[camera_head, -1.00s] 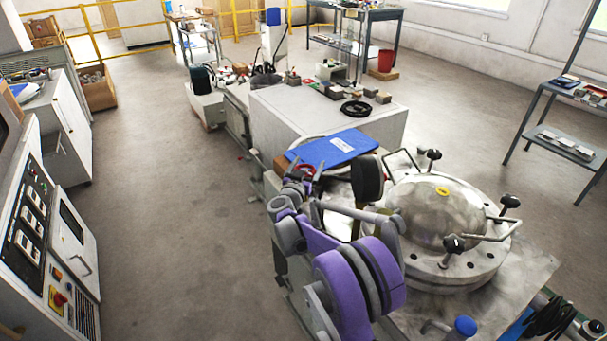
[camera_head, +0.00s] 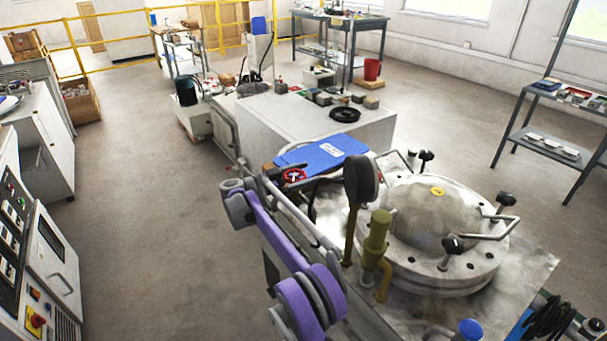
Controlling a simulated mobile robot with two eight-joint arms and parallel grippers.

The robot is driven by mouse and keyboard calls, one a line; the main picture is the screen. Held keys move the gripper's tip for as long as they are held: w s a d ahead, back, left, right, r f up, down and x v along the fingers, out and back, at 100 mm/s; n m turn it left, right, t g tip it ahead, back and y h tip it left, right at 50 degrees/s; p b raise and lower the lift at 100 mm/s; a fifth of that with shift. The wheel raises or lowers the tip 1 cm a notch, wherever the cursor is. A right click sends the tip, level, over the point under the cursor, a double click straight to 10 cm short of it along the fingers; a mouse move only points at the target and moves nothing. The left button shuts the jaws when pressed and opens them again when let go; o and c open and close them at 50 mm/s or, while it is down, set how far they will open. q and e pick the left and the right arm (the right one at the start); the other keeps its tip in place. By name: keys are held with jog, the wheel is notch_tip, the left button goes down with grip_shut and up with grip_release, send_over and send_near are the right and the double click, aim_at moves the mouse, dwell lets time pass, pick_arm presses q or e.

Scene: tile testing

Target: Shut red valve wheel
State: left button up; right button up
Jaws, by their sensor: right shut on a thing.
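The red valve wheel (camera_head: 298,173) is small and sits at the near left edge of the blue board, left of the domed metal vessel. My right arm is purple and grey and reaches up from the bottom middle. Its right gripper (camera_head: 290,178) is at the wheel, small in the picture and partly hidden by the arm's end. It is shut on the wheel's rim, though the fingertips are hard to make out. How far the wheel is turned cannot be told. My left gripper is not in view.
The domed vessel (camera_head: 430,215) with black clamp knobs stands right of the arm. A green and yellow pipe fitting (camera_head: 376,245) and a dark upright paddle-shaped part (camera_head: 361,180) stand close to the arm. The blue board (camera_head: 322,151) lies behind the wheel. Floor at left is clear.

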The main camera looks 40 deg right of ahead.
jog(key=shift+s+m+g+y, duration=0.15)
jog(key=shift+m+g+y, duration=0.1)
jog(key=shift+m+g, duration=0.4)
jog(key=shift+s+m+g+y, duration=0.15)
jog(key=shift+m+g+y, duration=0.15)
jog(key=shift+g, duration=0.55)
jog(key=o, duration=1)
jog(key=shift+o, duration=0.2)
jog(key=shift+a, duration=0.15)
